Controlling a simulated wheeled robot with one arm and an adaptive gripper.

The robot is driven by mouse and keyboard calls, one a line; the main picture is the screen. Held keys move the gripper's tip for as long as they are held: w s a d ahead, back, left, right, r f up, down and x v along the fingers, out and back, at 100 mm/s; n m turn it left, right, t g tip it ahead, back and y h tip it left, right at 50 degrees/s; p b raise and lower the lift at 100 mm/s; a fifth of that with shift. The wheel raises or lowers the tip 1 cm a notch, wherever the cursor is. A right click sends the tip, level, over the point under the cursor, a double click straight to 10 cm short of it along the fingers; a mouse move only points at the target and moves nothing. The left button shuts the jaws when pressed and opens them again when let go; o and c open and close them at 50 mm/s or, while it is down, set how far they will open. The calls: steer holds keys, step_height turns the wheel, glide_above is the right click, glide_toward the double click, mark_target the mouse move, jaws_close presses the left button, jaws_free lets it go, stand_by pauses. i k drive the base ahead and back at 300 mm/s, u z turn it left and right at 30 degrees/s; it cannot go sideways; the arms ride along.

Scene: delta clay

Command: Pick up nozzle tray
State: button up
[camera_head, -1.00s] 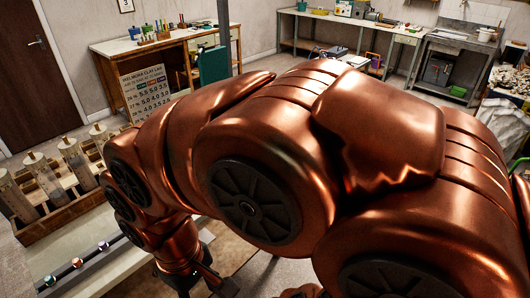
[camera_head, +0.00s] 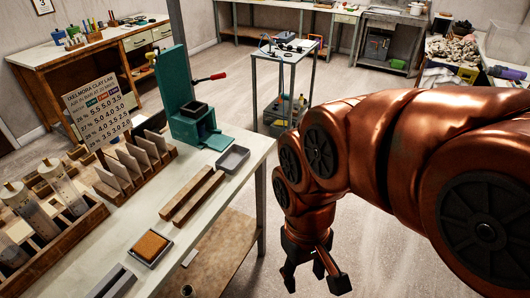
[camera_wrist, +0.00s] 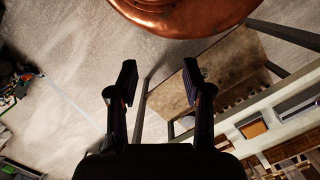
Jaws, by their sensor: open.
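No tray with nozzles on it can be made out clearly now. A small empty grey tray (camera_head: 232,158) lies on the white bench (camera_head: 215,212), near its right edge. A dark-rimmed tray with an orange-brown filling (camera_head: 150,247) lies nearer; it also shows in the wrist view (camera_wrist: 252,128). A grey slotted piece (camera_head: 110,283) is cut by the bottom edge. I cannot tell whether any of these is the nozzle tray. My gripper (camera_head: 315,280) points down, right of the bench and apart from it. In the wrist view its fingers (camera_wrist: 160,72) are spread and empty.
Wooden bars (camera_head: 192,195), a green press (camera_head: 190,105) with a red-ended lever, and wooden racks (camera_head: 50,235) stand on the bench. A small trolley (camera_head: 283,85) stands beyond. Floor right of the bench is open.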

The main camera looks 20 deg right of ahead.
mark_target(234, 157)
steer(key=z, duration=1.6)
steer(key=i, duration=2.2)
steer(key=u, duration=4.25)
